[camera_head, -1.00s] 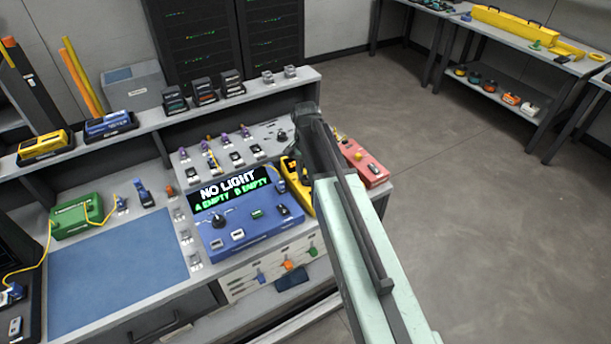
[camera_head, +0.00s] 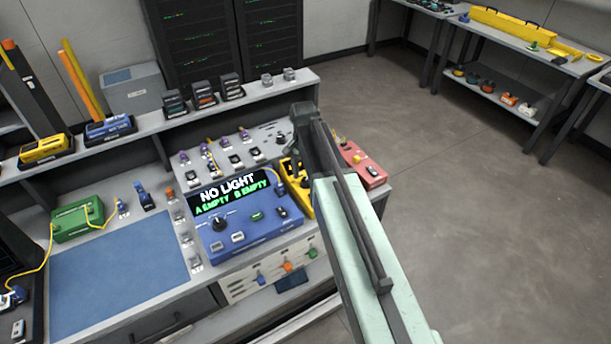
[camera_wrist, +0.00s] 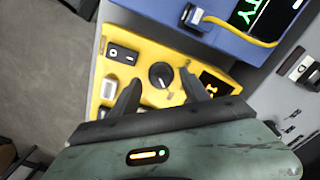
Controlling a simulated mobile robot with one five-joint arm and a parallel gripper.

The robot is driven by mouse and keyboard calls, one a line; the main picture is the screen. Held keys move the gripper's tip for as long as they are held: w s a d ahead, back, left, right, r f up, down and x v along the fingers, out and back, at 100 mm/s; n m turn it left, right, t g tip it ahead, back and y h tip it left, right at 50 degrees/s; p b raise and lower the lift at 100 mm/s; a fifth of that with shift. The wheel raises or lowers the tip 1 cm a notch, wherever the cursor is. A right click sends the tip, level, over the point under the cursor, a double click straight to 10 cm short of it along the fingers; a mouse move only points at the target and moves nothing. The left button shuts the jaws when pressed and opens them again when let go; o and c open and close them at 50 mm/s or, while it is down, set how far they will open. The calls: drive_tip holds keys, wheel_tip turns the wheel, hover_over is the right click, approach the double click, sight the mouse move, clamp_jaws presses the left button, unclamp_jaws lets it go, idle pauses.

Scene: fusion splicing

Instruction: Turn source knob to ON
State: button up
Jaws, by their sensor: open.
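The source knob (camera_wrist: 161,75) is a round black dial with a light pointer mark, set on a yellow box (camera_wrist: 143,46) in the wrist view. My gripper (camera_wrist: 157,82) is open, with one dark finger on each side of the knob as seen from the wrist. I cannot tell whether the fingers touch it. A black rocker switch (camera_wrist: 123,53) and a small dark display with orange marks (camera_wrist: 214,84) are on the same box. In the head view the yellow box (camera_head: 299,191) is partly hidden behind my arm, and my fingertips are not clear there.
A blue meter (camera_head: 250,236) reading "NO LIGHT, A EMPTY, B EMPTY" stands left of the yellow box. A red box (camera_head: 364,169) is on its right. A yellow cable (camera_wrist: 243,37) runs close by from the blue meter. Open floor lies right of the bench.

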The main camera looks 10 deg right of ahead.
sight(305, 180)
wheel_tip(305, 180, up, 7)
drive_tip(key=p, duration=0.5)
drive_tip(key=shift+f+p, duration=0.15)
drive_tip(key=shift+p, duration=0.15)
drive_tip(key=shift+f, duration=0.1)
drive_tip(key=shift+f, duration=0.1)
drive_tip(key=s+n, duration=0.7)
drive_tip(key=s, duration=0.8)
